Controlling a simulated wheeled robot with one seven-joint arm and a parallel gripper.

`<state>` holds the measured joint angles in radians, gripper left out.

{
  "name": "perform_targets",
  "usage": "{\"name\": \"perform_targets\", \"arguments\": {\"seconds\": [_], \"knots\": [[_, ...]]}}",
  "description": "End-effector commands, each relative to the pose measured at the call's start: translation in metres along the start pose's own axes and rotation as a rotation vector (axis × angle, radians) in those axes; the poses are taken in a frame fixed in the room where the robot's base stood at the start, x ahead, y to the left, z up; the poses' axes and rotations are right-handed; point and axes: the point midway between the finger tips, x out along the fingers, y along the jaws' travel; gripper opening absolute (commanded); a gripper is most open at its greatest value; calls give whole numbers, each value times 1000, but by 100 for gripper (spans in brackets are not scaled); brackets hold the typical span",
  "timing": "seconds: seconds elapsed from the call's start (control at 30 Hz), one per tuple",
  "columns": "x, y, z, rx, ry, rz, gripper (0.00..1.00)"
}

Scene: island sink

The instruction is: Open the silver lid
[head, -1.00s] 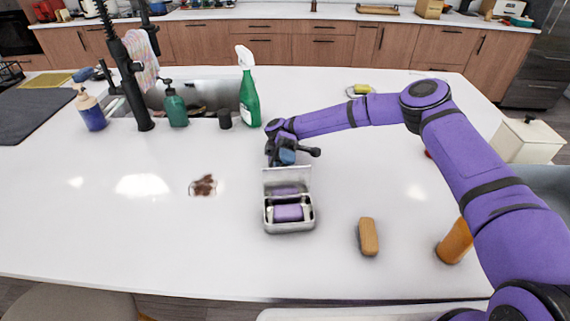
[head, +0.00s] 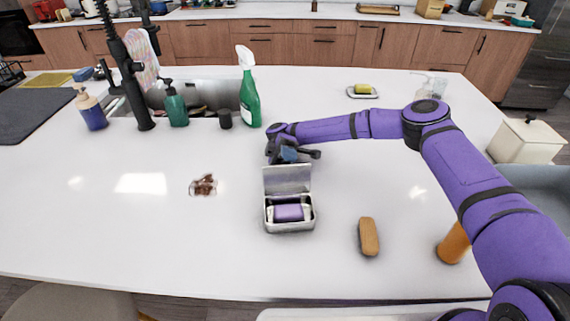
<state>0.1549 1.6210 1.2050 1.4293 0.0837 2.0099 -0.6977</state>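A small silver tin (head: 290,227) sits on the white counter near the middle of the head view. Its silver lid (head: 287,180) stands raised at the back edge, tilted up and open. A purple and white item (head: 288,213) lies inside the tin. My gripper (head: 290,155) is just behind the raised lid, above the counter, with the lid partly in front of it. I cannot tell whether it touches the lid or whether its fingers are open.
A brown brush-like block (head: 369,236) and an orange bottle (head: 454,243) stand to the right. A green spray bottle (head: 249,98) is behind, beside the sink. The counter around the tin is clear.

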Motion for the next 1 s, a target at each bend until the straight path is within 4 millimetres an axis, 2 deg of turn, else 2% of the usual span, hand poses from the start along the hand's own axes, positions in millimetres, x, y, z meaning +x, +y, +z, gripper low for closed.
{"name": "perform_targets", "arguments": {"seconds": [0.37, 0.47, 0.63, 1.0], "knots": [[1, -3, -1, -1, -1, 1, 57], [2, -10, -4, 0, -1, 2, 57], [9, -36, -14, 1, -2, 3, 57], [82, -31, 8, 1, -2, -1, 57]]}}
